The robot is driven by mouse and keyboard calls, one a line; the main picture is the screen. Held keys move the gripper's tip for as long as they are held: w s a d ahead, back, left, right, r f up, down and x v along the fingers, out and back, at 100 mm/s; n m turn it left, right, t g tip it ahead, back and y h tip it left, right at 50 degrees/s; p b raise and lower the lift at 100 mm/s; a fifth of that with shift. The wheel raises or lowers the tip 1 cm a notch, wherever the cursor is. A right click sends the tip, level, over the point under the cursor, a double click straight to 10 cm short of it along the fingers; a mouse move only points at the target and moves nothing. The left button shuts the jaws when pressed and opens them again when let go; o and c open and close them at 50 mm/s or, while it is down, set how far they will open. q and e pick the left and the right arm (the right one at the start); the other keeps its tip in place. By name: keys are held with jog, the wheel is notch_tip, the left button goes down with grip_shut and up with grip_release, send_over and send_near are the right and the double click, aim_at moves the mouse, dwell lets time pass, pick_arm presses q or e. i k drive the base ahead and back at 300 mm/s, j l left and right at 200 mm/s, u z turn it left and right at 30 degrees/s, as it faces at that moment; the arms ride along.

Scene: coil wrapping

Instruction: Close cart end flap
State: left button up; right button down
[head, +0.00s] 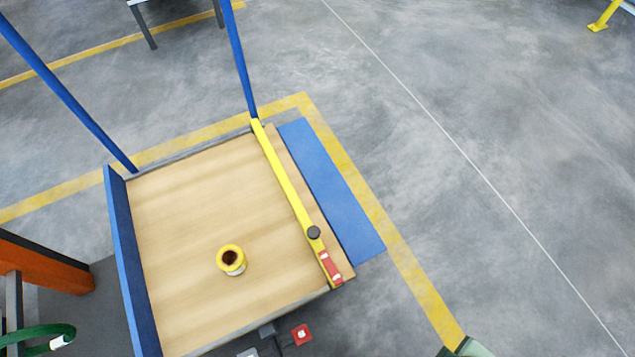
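The cart has a flat wooden deck (185,225) in the middle left of the head view. A blue end panel (122,265) stands up along its left end. At its right end, a blue flap (330,185) lies folded outward and down, beside the deck. Neither of my grippers shows. A pale green part (473,348) at the bottom edge is cut off, and I cannot tell what it is.
A yellow spool (231,260) stands on the deck. Blue posts (240,60) rise from the far corners. A red button box (302,334) is at the near side. An orange structure (45,265) and green hose (40,335) are lower left. Floor to the right is clear.

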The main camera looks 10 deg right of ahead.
aim_at(359, 239)
jog(key=l+u, duration=0.3)
jog(key=l, duration=0.15)
jog(key=k+l+u, duration=0.1)
jog(key=l+u, duration=0.2)
jog(key=l, duration=0.15)
jog(key=k+l+u, duration=0.1)
jog(key=l+u, duration=0.25)
jog(key=k+l, duration=0.1)
jog(key=l, duration=0.3)
jog(key=k+l, duration=0.15)
jog(key=l, duration=0.25)
jog(key=k+l+u, duration=0.1)
jog(key=l, duration=0.3)
jog(key=k+l, duration=0.15)
jog(key=l, duration=0.25)
jog(key=i+u, duration=0.3)
jog(key=i, duration=0.2)
jog(key=i+l+u, duration=0.15)
jog(key=i+u, duration=0.2)
jog(key=i, duration=0.15)
